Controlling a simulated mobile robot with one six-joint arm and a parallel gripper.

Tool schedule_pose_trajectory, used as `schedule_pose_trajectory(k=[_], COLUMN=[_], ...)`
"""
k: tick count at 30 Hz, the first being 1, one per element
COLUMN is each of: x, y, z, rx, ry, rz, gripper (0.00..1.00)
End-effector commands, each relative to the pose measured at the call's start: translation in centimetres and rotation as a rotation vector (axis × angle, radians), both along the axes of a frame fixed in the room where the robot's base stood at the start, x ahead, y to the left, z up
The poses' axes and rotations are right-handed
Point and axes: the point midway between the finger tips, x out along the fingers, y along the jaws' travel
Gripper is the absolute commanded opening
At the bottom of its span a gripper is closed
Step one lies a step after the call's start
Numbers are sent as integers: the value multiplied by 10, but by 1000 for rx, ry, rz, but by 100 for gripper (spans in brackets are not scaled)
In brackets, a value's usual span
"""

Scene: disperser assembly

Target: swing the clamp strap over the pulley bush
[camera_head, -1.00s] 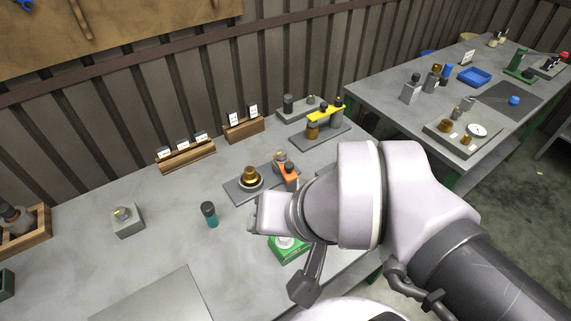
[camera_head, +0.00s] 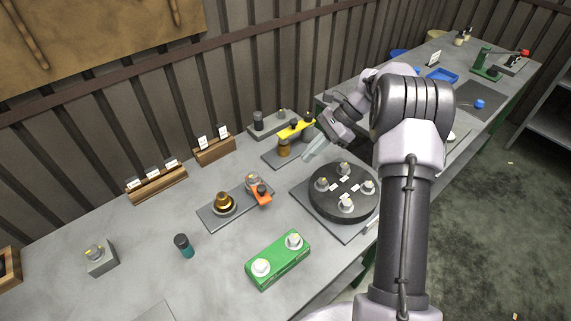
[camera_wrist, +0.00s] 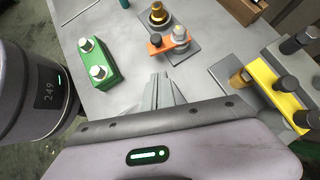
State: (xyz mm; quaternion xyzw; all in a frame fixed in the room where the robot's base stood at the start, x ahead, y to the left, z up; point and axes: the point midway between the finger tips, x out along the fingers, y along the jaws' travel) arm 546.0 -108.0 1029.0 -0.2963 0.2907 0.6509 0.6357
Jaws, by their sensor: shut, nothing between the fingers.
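A stepped brass bush (camera_head: 223,202) stands upright on a grey plate; it also shows in the wrist view (camera_wrist: 158,14). Beside it, an orange strap (camera_head: 261,196) is mounted on a post at the plate's right end and points away from the bush, not over it. The strap also shows in the wrist view (camera_wrist: 157,44). Further back, a yellow strap (camera_head: 296,130) with dark knobs reaches over or beside a brass cylinder (camera_head: 284,148); I cannot tell which. My gripper (camera_head: 306,156) is shut and empty, above the bench in front of the yellow strap's fixture, apart from both straps.
A round black fixture (camera_head: 345,207) with several pale knobs stands right of the orange strap. A green block (camera_head: 279,262) with two pale caps is at the front. A teal-bodied bottle (camera_head: 185,246) stands to the left. Bare bench lies between them.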

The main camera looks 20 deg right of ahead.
Motion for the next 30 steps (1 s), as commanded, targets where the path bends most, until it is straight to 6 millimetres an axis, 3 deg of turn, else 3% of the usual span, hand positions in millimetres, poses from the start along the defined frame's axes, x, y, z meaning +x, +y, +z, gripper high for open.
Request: schedule_pose_trajectory(k=[15, 21, 30], x=[-2, -3, -3], y=[67, 96, 104], z=[-80, -81, -80], rx=[-2, -2, -3], ry=[0, -2, -2], rz=[5, 5, 4], gripper=[0, 0, 0])
